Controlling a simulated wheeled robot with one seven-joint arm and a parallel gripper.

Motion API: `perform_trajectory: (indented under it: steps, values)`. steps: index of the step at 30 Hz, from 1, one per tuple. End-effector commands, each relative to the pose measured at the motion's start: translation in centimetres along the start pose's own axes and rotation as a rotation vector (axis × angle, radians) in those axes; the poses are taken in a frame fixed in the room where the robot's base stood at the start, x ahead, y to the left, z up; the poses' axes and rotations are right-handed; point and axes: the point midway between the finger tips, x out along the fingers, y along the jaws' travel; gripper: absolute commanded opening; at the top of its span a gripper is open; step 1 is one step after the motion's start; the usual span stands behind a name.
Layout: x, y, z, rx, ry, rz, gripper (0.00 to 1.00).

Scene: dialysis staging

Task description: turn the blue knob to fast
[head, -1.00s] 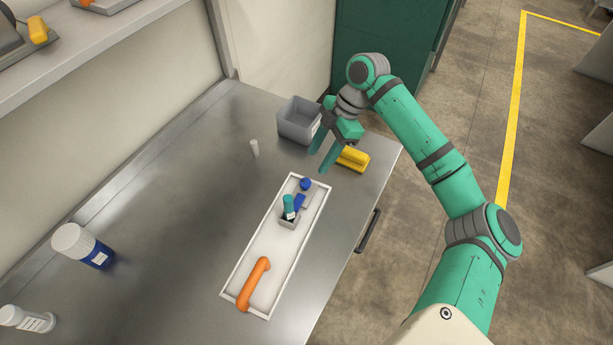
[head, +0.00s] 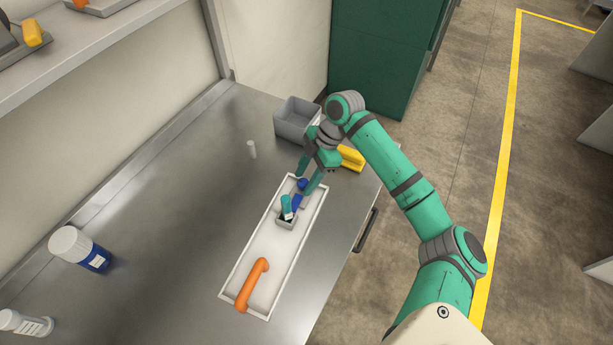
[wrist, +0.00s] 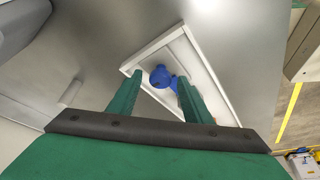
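The blue knob (head: 302,184) sits near the far end of a long white-rimmed tray (head: 244,238) on the metal bench. In the wrist view the round blue knob (wrist: 160,75) shows with a second blue part below and right of it. My gripper (head: 307,180) is open, pointing down at the knob. In the wrist view the fingers of my gripper (wrist: 160,78) stand apart, with the knob between the tips in the picture. I cannot tell whether the tips are around it or still above it. No speed marking is readable.
An orange handle (head: 252,286) lies along the tray's near end. A grey bin (head: 293,122), yellow object (head: 351,158) and small white cylinder (head: 252,149) are around it. The bench's left middle is clear.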

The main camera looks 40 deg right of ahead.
Motion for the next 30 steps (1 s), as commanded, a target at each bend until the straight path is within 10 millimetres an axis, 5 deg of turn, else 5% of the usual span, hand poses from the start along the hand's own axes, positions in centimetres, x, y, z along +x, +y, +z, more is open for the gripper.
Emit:
perform_trajectory:
  steps: [1,5,17,30]
  values:
    - [-0.01,0.0,0.0,0.0,0.0,0.0,0.34]
    - [-0.02,0.0,0.01,0.0,0.0,0.0,0.05]
    - [-0.12,-0.07,0.08,0.054,-0.001,0.024,0.05]
    - [-0.1,-0.43,-0.02,0.371,-0.001,0.156,0.05]
